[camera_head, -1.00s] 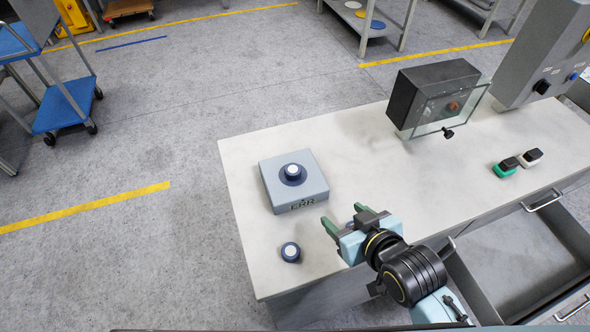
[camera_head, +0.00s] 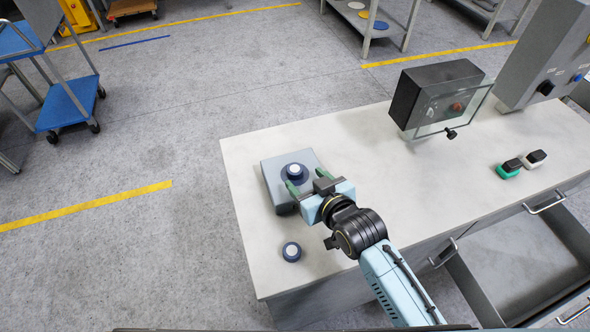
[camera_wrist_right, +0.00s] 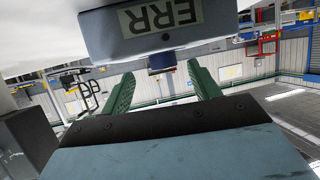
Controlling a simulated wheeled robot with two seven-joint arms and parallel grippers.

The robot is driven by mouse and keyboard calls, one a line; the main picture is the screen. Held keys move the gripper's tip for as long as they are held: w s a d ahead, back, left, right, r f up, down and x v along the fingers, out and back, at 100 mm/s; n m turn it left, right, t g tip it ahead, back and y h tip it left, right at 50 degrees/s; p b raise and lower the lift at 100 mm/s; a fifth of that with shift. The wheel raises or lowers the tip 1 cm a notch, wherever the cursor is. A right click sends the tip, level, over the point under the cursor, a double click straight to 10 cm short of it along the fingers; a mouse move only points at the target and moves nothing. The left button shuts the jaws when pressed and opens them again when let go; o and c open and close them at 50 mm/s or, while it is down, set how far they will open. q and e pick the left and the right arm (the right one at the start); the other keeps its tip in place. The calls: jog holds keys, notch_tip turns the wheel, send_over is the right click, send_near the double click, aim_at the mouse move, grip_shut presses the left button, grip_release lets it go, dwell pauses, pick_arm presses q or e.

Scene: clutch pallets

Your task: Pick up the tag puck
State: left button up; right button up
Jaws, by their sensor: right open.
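A second similar puck (camera_head: 291,251) lies on the worktop in front of the box. The pictures do not show which is the tag puck. My right gripper (camera_head: 306,181) is open, with green fingers over the box close to the upper puck. In the right wrist view, that puck (camera_wrist_right: 162,61) shows between the open fingertips (camera_wrist_right: 162,72), and the box (camera_wrist_right: 100,30) fills the top. Nothing is held. My left gripper is not in view.
The pale worktop (camera_head: 380,160) is clear in its middle. A dark box with a clear cover (camera_head: 440,95) stands at the back. An open drawer (camera_head: 510,265) juts out in front.

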aim_at(298, 173)
jog(key=shift+a+r+x, duration=0.1)
jog(key=shift+r+x, duration=0.05)
jog(key=shift+x, duration=0.8)
jog(key=shift+a+r+x, duration=0.1)
jog(key=shift+a+x, duration=0.05)
jog(key=shift+x, duration=0.85)
jog(key=shift+c, duration=0.2)
jog(key=c, duration=1.1)
notch_tip(298, 173, up, 10)
jog(key=shift+f+p, duration=0.1)
jog(key=shift+p, duration=0.3)
jog(key=s+d+m+h+b, duration=0.1)
jog(key=d+h+b, duration=0.1)
jog(key=d, duration=0.4)
jog(key=s+d+f+m+t+h+b, duration=0.1)
jog(key=s+d+m+h+b, duration=0.1)
jog(key=d, duration=0.4)
jog(key=s+d+m+h+b, duration=0.2)
jog(key=d+b, duration=0.2)
jog(key=d, duration=0.3)
jog(key=shift+s+f+t, duration=0.15)
jog(key=shift+s+t, duration=0.1)
jog(key=shift+t, duration=0.05)
